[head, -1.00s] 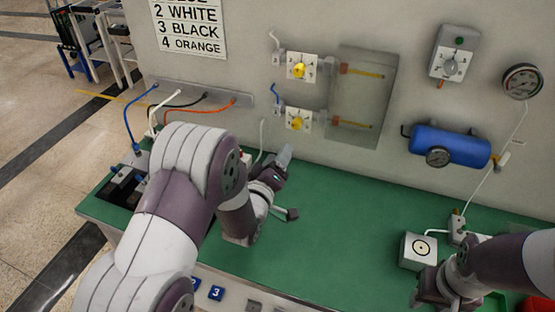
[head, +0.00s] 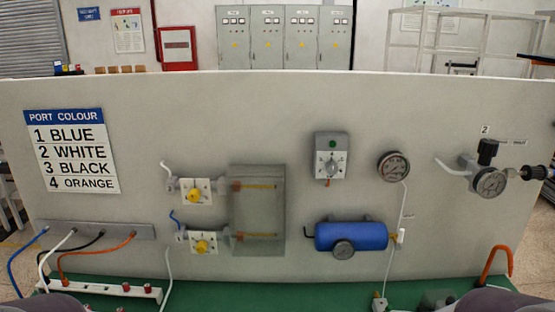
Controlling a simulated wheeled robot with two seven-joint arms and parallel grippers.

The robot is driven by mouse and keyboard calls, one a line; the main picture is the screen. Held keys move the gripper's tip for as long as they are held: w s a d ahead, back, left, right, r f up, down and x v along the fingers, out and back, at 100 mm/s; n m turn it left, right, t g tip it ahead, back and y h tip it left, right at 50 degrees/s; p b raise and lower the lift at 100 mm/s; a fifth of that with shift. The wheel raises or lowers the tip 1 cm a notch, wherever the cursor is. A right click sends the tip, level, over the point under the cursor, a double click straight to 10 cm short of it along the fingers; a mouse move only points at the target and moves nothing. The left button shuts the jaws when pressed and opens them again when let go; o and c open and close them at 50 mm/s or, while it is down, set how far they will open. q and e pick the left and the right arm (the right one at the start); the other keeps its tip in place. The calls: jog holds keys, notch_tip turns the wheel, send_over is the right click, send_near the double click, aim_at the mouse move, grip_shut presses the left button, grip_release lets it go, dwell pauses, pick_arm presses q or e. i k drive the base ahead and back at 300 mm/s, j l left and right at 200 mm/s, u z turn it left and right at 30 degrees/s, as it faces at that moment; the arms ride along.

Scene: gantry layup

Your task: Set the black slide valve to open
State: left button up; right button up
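I cannot make out for sure which part is the black slide valve. A small pale fitting (head: 379,303) sits on the bench at the foot of the white tube, cut by the bottom edge. A regulator with a gauge (head: 489,182) on the wall panel at the right has a black block (head: 487,152) on top and a black knob (head: 533,172) at its side. Only bits of my arms show at the bottom left and bottom right corners. Both grippers are outside the view.
The upright panel (head: 120,225) carries a port colour sign (head: 72,150), two yellow-knob valves (head: 194,194) (head: 203,246), a grey dial box (head: 332,160), a round gauge (head: 393,166) and a blue tank (head: 350,236). Coloured hoses run down at the left. A green bench strip (head: 250,297) shows below.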

aim_at(540, 172)
jog(key=z, duration=1.55)
